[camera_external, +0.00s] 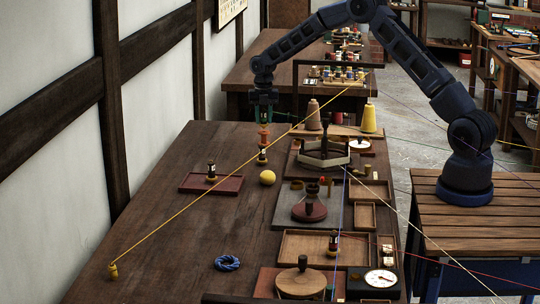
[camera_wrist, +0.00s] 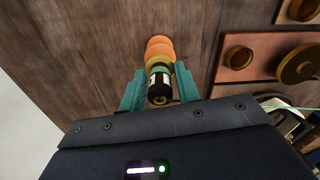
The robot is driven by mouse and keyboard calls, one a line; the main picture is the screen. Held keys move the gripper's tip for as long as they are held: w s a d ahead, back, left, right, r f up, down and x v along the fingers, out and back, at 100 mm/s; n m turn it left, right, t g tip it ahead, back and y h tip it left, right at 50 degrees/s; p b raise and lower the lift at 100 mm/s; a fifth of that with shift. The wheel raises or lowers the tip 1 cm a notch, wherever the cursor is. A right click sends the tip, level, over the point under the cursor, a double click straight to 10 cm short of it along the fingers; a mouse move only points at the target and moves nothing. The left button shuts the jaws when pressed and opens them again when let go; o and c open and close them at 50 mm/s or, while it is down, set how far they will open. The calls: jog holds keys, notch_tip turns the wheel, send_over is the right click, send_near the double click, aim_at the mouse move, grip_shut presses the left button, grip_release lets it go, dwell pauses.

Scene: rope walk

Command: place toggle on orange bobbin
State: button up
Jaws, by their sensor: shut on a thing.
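My gripper (camera_external: 264,104) points down over the far left part of the long table. In the wrist view its teal fingers (camera_wrist: 158,88) are shut on a small dark toggle (camera_wrist: 158,83) with a white label and a pale end. The orange bobbin (camera_wrist: 158,47) shows just past the toggle, in line with it and partly hidden by it. In the external view the orange bobbin (camera_external: 264,134) is directly below my gripper. I cannot tell whether toggle and bobbin touch.
A dark labelled piece (camera_external: 262,155) stands nearer on the table; another is on the red tray (camera_external: 229,186). A yellow ball (camera_external: 267,178) lies near. A yellow cord (camera_external: 205,197) crosses the table. Boards and trays (camera_external: 283,241) fill the right side; the front left is mostly bare.

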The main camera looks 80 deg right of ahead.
jog(key=shift+f, duration=0.55)
jog(key=shift+f, duration=0.1)
jog(key=o, duration=1)
